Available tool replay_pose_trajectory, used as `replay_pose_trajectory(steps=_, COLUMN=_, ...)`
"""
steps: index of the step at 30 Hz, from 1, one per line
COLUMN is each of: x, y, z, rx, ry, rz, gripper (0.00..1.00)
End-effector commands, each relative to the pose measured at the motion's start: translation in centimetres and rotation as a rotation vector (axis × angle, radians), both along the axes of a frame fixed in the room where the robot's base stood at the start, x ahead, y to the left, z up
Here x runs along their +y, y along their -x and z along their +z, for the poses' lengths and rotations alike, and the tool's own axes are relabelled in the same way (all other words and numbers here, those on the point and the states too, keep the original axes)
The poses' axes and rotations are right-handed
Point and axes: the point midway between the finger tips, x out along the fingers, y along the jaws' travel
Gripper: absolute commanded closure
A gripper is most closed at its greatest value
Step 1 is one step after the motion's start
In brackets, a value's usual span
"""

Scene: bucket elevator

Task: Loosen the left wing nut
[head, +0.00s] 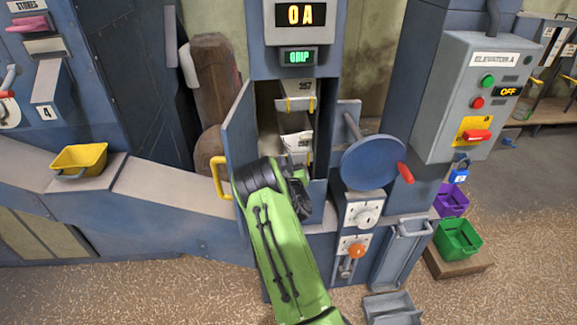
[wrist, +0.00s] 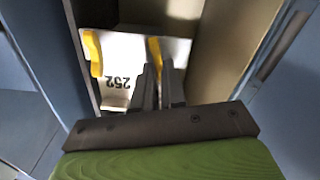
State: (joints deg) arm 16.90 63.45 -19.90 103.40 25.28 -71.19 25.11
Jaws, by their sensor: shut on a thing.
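A white bucket marked 252 (wrist: 122,68) fills the back of the open hatch in the wrist view. It carries two yellow wing-like parts, one at its left (wrist: 93,52) and one nearer its middle (wrist: 155,52). My gripper (wrist: 160,72) reaches into the hatch, with its dark fingers closed at the yellow part nearer the middle. The fingers hide the lower end of that part. In the head view a white bucket (head: 294,138) shows in the hatch just above my gripper, whose fingertips are hidden there by my wrist.
The hatch door (head: 238,135) with its yellow handle (head: 219,178) stands open at the left. A blue handwheel (head: 372,162) with a red knob is close at the right. Another bucket (head: 299,88) hangs above. The control box (head: 470,100) reads OFF.

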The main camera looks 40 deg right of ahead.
Motion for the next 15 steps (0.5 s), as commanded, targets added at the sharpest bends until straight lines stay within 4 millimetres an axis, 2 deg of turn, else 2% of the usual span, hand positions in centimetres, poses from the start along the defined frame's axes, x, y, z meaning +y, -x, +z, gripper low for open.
replay_pose_trajectory(steps=15, x=0.54, y=-0.35, z=-0.54, rx=0.279, ry=0.406, rz=0.002, gripper=1.0)
